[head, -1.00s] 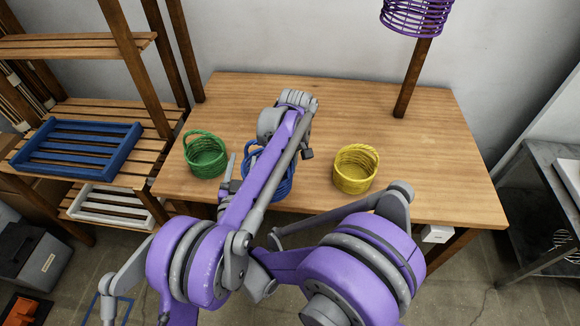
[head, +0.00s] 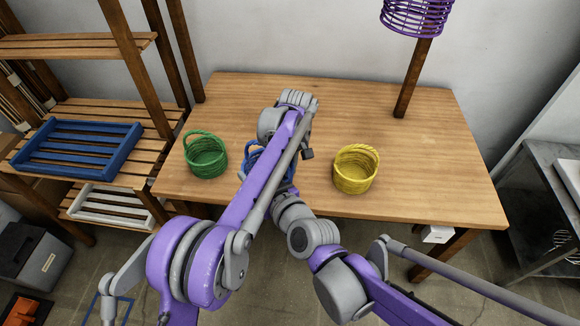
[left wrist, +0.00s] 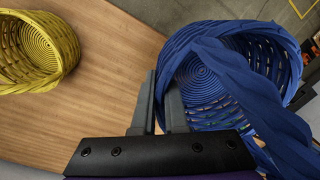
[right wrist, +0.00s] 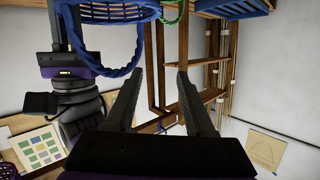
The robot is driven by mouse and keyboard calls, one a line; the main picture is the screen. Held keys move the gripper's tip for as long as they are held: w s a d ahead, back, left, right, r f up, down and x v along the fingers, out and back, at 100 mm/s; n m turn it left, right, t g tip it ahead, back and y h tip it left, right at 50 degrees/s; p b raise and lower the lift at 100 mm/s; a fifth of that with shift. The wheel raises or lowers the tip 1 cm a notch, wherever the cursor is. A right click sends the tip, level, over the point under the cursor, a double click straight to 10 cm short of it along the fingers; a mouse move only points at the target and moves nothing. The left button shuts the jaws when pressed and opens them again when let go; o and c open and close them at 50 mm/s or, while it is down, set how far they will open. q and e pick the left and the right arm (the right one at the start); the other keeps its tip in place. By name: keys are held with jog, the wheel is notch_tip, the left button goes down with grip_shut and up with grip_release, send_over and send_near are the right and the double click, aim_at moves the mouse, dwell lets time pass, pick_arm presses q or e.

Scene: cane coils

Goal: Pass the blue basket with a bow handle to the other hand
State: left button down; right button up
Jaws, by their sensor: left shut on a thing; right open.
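The blue basket (head: 254,157) shows only in part in the head view, behind my two arms above the front of the table. In the left wrist view the woven blue basket (left wrist: 205,78) fills the right side, with its bow handle running to the lower right. My left gripper (left wrist: 163,78) is shut on the basket's rim. In the right wrist view the basket (right wrist: 118,12) is at the upper left, its handle curving down towards the fingers. My right gripper (right wrist: 160,75) is open and empty, apart from the handle. Its fingers are hidden or unclear in the head view.
A green basket (head: 206,158) stands to the left and a yellow basket (head: 355,170) to the right on the wooden table (head: 430,150). A shelf with a blue crate (head: 75,150) stands left. The table's right side is clear.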

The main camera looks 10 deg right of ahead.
jog(key=s+d+f+m+g+h, duration=0.1)
jog(key=s+d+f+g, duration=0.3)
jog(key=s+d, duration=0.4)
jog(key=s+d+f+m+g+h, duration=0.2)
jog(key=s+d+f+g+h, duration=0.2)
jog(key=s+d+f, duration=0.3)
jog(key=s+d, duration=0.1)
jog(key=s, duration=0.2)
jog(key=shift+d+f+g+h, duration=0.15)
jog(key=shift+f+g+h, duration=0.1)
jog(key=shift+g+h, duration=0.05)
